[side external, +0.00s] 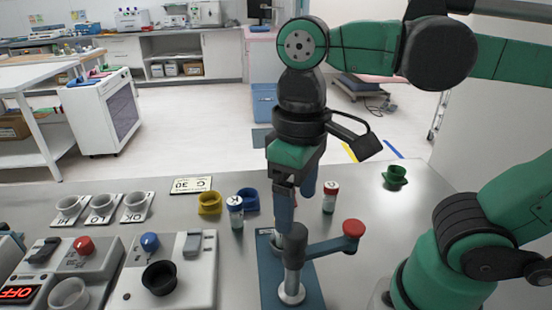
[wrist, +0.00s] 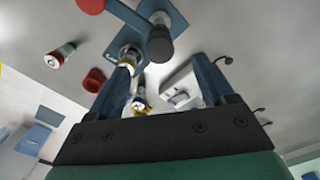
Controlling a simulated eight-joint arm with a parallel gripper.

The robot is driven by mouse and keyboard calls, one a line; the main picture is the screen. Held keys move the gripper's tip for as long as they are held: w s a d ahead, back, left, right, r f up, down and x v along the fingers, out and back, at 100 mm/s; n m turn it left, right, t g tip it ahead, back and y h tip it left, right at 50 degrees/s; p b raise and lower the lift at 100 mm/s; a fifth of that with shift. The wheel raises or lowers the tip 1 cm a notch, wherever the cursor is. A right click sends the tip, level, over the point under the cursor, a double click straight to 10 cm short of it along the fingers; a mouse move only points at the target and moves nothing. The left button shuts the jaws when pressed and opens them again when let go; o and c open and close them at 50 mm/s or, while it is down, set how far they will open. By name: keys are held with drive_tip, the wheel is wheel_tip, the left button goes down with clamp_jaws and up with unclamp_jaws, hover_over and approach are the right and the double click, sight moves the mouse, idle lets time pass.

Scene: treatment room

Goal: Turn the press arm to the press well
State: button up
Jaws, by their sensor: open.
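The press stands on a blue base plate (side external: 270,290) at the front middle of the bench. Its press arm (side external: 328,244) reaches from the dark hub (side external: 297,240) on the post out to the right and ends in a red knob (side external: 353,228). The knob also shows at the top left of the wrist view (wrist: 90,5). The press well (wrist: 130,56) is beside the post, partly hidden by a finger. My gripper (side external: 297,208) is open and points down just behind the hub. In the wrist view its fingers (wrist: 165,62) are apart with nothing gripped between them.
A red-capped vial (side external: 330,197) stands behind the knob and a green cup (side external: 395,175) farther right. A blue-capped vial (side external: 236,212), a yellow cup (side external: 209,203) and a blue cup (side external: 249,199) stand left. Control boxes (side external: 175,270) fill the front left.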

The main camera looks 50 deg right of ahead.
sight(296, 230)
drive_tip(key=shift+f, duration=2.6)
clamp_jaws()
